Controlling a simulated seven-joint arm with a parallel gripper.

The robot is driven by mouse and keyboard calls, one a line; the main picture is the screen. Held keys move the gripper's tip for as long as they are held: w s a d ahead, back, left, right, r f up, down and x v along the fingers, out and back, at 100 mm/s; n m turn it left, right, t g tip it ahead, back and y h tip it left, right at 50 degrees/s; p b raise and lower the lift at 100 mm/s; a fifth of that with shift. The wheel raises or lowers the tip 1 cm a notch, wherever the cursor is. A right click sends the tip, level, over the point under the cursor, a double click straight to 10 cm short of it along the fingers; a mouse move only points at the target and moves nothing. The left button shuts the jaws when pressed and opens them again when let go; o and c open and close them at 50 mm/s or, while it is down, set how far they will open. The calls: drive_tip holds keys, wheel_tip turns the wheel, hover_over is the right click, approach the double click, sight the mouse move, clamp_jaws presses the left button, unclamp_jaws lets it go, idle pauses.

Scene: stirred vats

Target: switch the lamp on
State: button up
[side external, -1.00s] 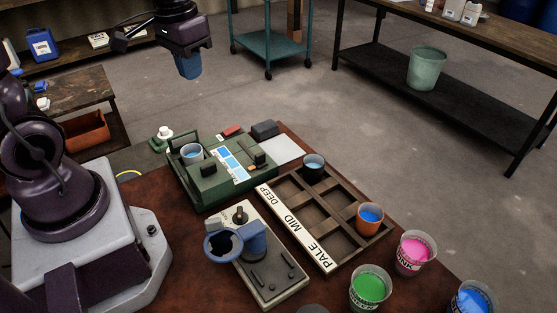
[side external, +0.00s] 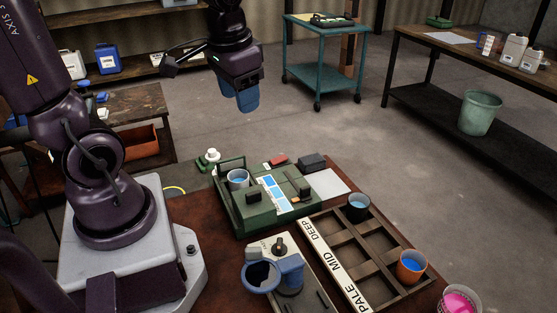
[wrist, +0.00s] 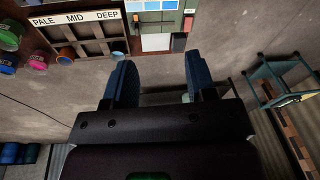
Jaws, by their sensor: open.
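No part is plainly marked as the lamp, and I cannot tell whether any light is on. A green unit (side external: 252,224) with a handle frame stands on the brown bench. It holds a clear cup of blue liquid (side external: 238,180), a blue-shaded strip (side external: 273,191) and dark lever-like parts (side external: 253,197). My gripper (side external: 246,100) hangs high beyond the green unit, pointing down, apart from everything. In the wrist view its blue fingers (wrist: 158,80) are apart with nothing between them.
A red block (side external: 277,160), black block (side external: 312,162) and white pad (side external: 328,184) lie behind.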

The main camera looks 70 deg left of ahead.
drive_tip(key=w+a+f+g+h, duration=0.2)
drive_tip(key=w+a+f, duration=0.5)
drive_tip(key=a+f, duration=0.35)
drive_tip(key=m, duration=0.2)
hover_over(273, 162)
drive_tip(key=f, duration=0.2)
drive_tip(key=shift+t+y, duration=0.3)
wheel_tip(273, 162, down, 12)
drive_tip(key=shift+a+f, duration=0.1)
drive_tip(key=shift+f, duration=0.05)
